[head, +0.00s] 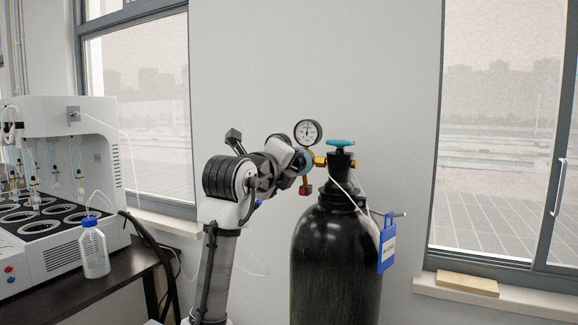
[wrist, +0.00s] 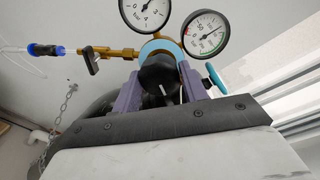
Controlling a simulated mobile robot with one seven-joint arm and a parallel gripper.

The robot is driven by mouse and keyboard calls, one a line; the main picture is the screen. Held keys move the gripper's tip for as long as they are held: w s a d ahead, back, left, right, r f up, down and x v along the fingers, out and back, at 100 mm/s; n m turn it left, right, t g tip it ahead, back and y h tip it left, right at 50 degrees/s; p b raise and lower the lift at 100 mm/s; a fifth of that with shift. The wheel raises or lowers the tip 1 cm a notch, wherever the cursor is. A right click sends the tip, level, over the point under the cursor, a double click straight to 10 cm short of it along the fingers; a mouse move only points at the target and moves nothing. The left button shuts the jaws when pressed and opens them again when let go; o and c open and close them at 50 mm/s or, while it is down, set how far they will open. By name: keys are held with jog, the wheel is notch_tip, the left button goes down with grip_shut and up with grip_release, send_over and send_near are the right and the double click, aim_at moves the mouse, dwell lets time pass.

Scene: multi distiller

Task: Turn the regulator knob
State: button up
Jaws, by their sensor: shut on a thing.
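The regulator knob (wrist: 158,76) is a black round knob with a white mark, in the middle of the wrist view. My gripper (wrist: 160,84) has its purple fingers on the left and right sides of the knob, shut on it. A light-blue ring and the brass regulator body (wrist: 118,53) sit behind the knob, with two dial gauges above. In the head view, my gripper (head: 290,160) is at the regulator, left of the cylinder valve. The arm hides the knob there. One gauge (head: 308,132) shows above it.
The black gas cylinder (head: 335,260) stands under the regulator, with a teal valve handwheel (head: 341,143) and a blue tag (head: 387,248). The distiller (head: 75,190) and a wash bottle (head: 93,250) stand on a dark table at left. A wall is close behind.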

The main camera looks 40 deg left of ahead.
jog(key=shift+f, duration=0.15)
jog(key=o, duration=1)
jog(key=shift+c, duration=0.2)
jog(key=shift+s, duration=0.1)
jog(key=b+v, duration=0.3)
jog(key=v, duration=1)
jog(key=shift+s+b, duration=0.35)
jog(key=shift+d, duration=0.1)
